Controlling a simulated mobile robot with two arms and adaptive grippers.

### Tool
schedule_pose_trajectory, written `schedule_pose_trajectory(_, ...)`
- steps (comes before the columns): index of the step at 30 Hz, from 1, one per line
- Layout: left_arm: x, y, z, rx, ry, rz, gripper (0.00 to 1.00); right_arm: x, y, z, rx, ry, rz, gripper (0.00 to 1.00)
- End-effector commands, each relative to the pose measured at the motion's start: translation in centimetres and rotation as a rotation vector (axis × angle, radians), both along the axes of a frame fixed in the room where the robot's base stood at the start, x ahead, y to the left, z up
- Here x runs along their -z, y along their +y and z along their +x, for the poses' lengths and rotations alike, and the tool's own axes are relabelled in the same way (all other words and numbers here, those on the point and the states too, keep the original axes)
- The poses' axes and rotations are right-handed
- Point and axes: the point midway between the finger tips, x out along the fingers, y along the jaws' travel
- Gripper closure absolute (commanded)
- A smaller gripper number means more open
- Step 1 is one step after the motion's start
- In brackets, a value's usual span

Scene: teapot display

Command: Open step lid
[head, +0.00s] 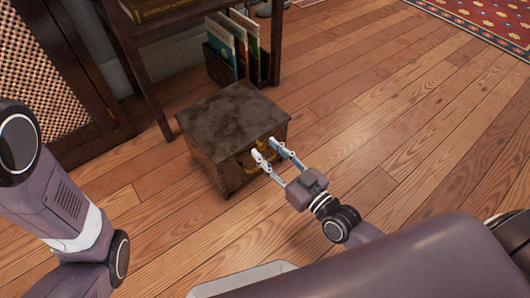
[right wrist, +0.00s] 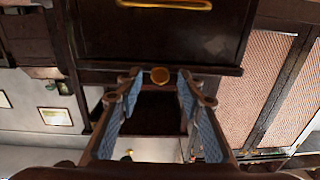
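The step box (head: 230,118) is a dark wooden chest with a worn, flat top, standing on the floor. Its lid looks shut. Brass fittings show on its front face. In the right wrist view its dark front (right wrist: 160,38) fills the top, with a brass handle (right wrist: 165,4) at the upper edge and a round brass knob (right wrist: 160,76) lower down. My right gripper (head: 267,151) is open at the front of the box. In the right wrist view its fingertips (right wrist: 160,84) lie either side of the knob; contact cannot be told. My left gripper is out of view.
A dark wooden table (head: 178,18) stands behind the box, with a rack of thin books (head: 235,45) beside it. A woven-panel cabinet (head: 48,75) is at the left. A red patterned rug (head: 485,22) lies at upper right. Wooden floor right of the box is clear.

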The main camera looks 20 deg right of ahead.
Motion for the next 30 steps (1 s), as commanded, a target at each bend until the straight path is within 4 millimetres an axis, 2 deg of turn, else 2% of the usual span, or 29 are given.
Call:
schedule_pose_trajectory(4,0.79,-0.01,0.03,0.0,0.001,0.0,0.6,0.08,0.48,1.18,0.0,-0.001,-0.001,0.65)
schedule_pose_trajectory(13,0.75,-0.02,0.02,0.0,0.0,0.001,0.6,-0.04,0.58,1.39,-0.001,0.001,-0.001,0.65)
schedule_pose_trajectory(22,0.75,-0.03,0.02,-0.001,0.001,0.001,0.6,0.0,0.57,1.37,-0.001,0.001,-0.001,0.98)
schedule_pose_trajectory(30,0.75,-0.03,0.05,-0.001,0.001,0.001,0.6,0.02,0.56,1.36,-0.001,0.001,-0.002,1.0)
